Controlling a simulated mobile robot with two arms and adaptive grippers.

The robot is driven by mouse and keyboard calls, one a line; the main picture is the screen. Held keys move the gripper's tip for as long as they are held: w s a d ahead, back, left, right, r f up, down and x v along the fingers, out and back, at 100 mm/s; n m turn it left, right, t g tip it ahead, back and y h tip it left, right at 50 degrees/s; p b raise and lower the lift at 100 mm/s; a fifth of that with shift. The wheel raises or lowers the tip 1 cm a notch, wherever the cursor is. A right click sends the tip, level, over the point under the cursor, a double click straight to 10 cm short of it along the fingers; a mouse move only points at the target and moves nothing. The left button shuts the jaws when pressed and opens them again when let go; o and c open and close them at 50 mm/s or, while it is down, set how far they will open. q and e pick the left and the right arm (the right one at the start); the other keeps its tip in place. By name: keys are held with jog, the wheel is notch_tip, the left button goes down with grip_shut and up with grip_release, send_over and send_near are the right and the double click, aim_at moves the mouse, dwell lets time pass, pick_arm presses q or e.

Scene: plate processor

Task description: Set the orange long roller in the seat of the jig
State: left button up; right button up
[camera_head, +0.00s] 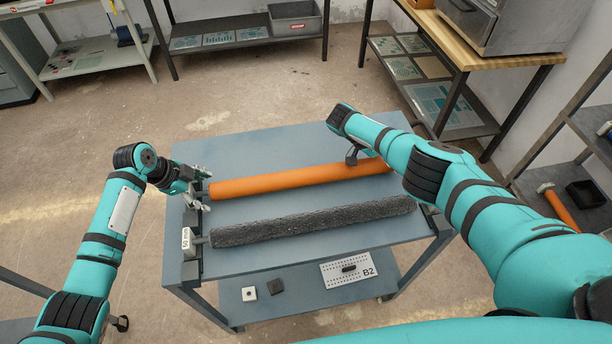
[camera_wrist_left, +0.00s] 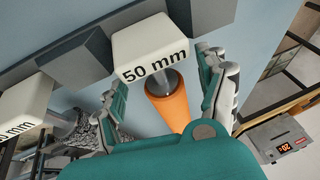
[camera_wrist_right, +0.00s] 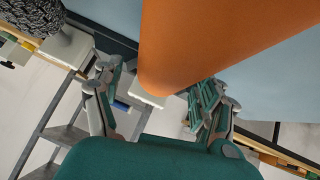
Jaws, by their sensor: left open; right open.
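The orange long roller (camera_head: 295,180) lies across the blue-grey table (camera_head: 262,150), nearly crosswise in the head view. My left gripper (camera_head: 200,196) is open at its left end. In the left wrist view the open fingers (camera_wrist_left: 165,88) stand either side of the roller's end (camera_wrist_left: 170,108) and metal shaft, beside a white block marked 50 mm (camera_wrist_left: 150,55). Whether the shaft rests in a seat cannot be told. My right gripper (camera_wrist_right: 155,95) is open, its fingers either side of the roller's other end (camera_wrist_right: 165,75); in the head view my right arm mostly hides this.
A rough dark grey roller (camera_head: 310,220) lies parallel on the near side of the table, close to the orange one. Another 50 mm block (camera_head: 186,238) stands at its left end. A lower shelf holds a perforated B2 plate (camera_head: 348,270) and small blocks.

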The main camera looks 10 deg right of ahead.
pick_arm(q)
jog(key=shift+w+d+f, duration=0.1)
jog(key=shift+d+f, duration=0.05)
jog(key=shift+f, duration=0.3)
pick_arm(e)
jog(key=shift+d+f, duration=0.3)
jog(key=shift+s, duration=0.1)
